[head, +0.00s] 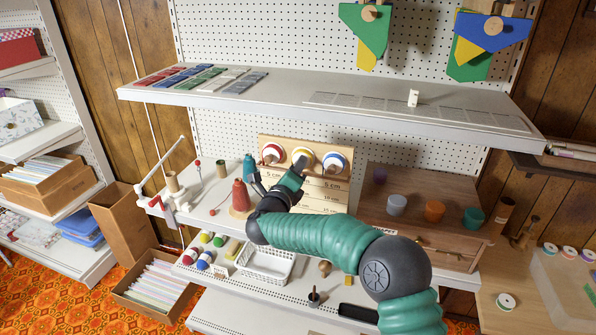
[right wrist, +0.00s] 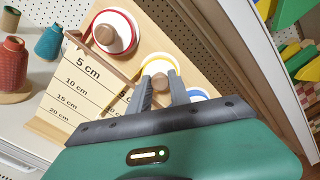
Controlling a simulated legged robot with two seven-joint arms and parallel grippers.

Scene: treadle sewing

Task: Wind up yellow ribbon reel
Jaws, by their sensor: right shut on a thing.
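The yellow ribbon reel (head: 302,152) is the middle one of three reels on a wooden display board. In the right wrist view, it is a white disc with a yellow rim (right wrist: 157,65) and a round wooden knob (right wrist: 160,83). My right gripper (head: 298,168) reaches the reel from the front. In the right wrist view, its two fingers (right wrist: 160,90) are closed on either side of the knob. The fingers and gripper body hide the lower part of the reel. My left gripper is not in view.
A red-rimmed reel (head: 271,152) is left of the yellow one and a blue-rimmed reel (head: 334,162) right. Length marks are printed on the board (right wrist: 62,100). A red thread cone (head: 239,196) stands left of my gripper. A wooden cabinet (head: 425,190) stands right.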

